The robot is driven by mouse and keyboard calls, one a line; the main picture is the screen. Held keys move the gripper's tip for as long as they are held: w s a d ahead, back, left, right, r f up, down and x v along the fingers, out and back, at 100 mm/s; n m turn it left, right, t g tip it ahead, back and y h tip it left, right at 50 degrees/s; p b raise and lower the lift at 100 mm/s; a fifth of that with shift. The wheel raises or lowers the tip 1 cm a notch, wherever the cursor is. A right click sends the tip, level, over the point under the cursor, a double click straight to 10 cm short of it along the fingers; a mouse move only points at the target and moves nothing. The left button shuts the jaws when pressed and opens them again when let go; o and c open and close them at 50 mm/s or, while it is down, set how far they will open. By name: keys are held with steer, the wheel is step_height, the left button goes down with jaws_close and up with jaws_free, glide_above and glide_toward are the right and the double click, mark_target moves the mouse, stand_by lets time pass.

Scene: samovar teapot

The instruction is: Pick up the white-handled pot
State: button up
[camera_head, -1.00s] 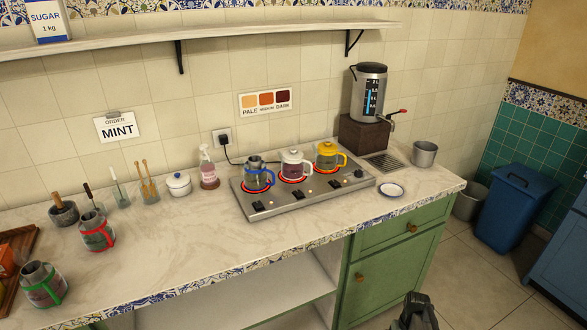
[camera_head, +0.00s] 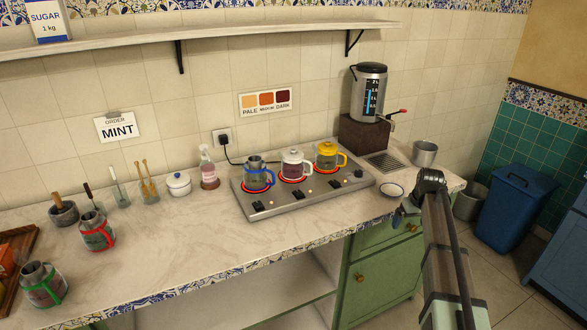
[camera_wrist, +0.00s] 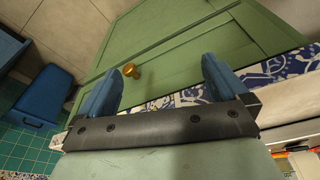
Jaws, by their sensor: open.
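The white-handled pot (camera_head: 294,164) is glass with dark reddish contents and a white lid and handle. It stands on the middle burner of the hot plate (camera_head: 262,208), its handle to the right. A blue-handled pot (camera_head: 257,178) stands left of it and a yellow-handled pot (camera_head: 327,155) right of it. In the head view my gripper (camera_head: 403,213) is at the counter's front edge, right of and nearer than the pots. In the wrist view my gripper (camera_wrist: 160,90) is open and empty, its blue fingers wide apart over the cabinet front. No pot shows there.
A small bowl (camera_head: 391,190) sits on the counter just behind my gripper. The urn (camera_head: 368,92) with its tap, a metal cup (camera_head: 424,154) and a spray bottle (camera_head: 208,168) stand near the wall. A shelf (camera_head: 200,38) runs above. The counter's left-centre (camera_head: 180,235) is clear.

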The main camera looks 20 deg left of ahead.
steer(key=w+a+r, duration=0.3)
steer(key=r, duration=0.3)
steer(key=n+y, duration=0.3)
steer(key=n, duration=0.3)
glide_toward(294, 163)
steer(key=w, duration=0.2)
steer(key=x, duration=1.2)
steer(key=shift+w+a, duration=0.3)
steer(key=shift+w, duration=0.15)
steer(key=shift+c, duration=0.4)
steer(key=c, duration=0.9)
